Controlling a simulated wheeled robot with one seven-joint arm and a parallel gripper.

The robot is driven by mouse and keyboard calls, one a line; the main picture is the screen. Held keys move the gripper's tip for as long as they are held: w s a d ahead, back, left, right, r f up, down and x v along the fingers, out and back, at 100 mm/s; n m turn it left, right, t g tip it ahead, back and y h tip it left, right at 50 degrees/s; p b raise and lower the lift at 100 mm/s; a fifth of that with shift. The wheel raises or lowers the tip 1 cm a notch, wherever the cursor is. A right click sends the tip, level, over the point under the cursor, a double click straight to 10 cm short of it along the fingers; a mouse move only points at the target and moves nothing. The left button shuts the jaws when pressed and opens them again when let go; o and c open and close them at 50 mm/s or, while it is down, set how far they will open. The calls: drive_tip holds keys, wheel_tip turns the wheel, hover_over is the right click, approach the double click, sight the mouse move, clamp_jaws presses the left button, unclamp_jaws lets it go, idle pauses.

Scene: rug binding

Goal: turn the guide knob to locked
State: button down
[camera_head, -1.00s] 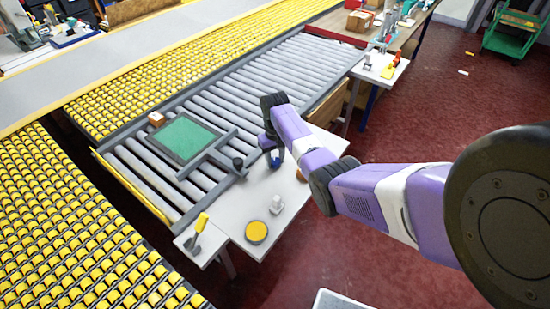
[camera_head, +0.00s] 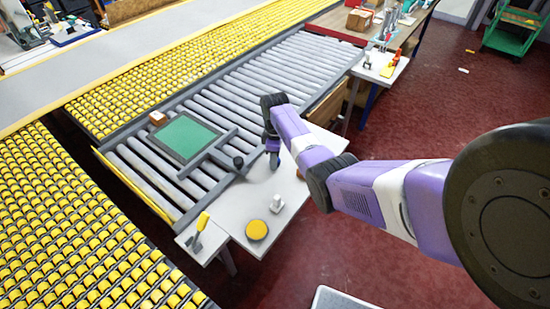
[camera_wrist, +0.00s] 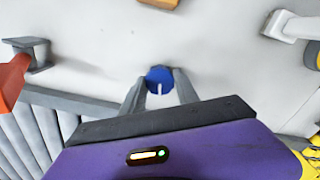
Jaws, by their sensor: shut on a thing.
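In the wrist view a round blue knob (camera_wrist: 159,78) with a white pointer line sits on the pale table top. The line runs straight up and down in that picture. My gripper (camera_wrist: 160,88) has one grey finger on each side of the knob and is shut on it. In the head view my gripper (camera_head: 273,160) is low over the white side table (camera_head: 225,222), by the roller bed. The knob is hidden there behind the gripper. Any locked mark around the knob cannot be made out.
A black knob-like piece (camera_head: 238,162) stands left of my gripper beside the green plate (camera_head: 184,136). A white block (camera_head: 277,203), a yellow disc (camera_head: 256,230) and a yellow-handled tool (camera_head: 200,226) are on the side table. The grey rollers (camera_head: 270,85) lie behind.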

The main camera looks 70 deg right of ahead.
drive_tip(key=shift+n, duration=1.9)
drive_tip(key=c, duration=0.9)
unclamp_jaws()
drive_tip(key=shift+r, duration=0.1)
drive_tip(key=shift+r+b, duration=0.45)
drive_tip(key=shift+r, duration=3.35)
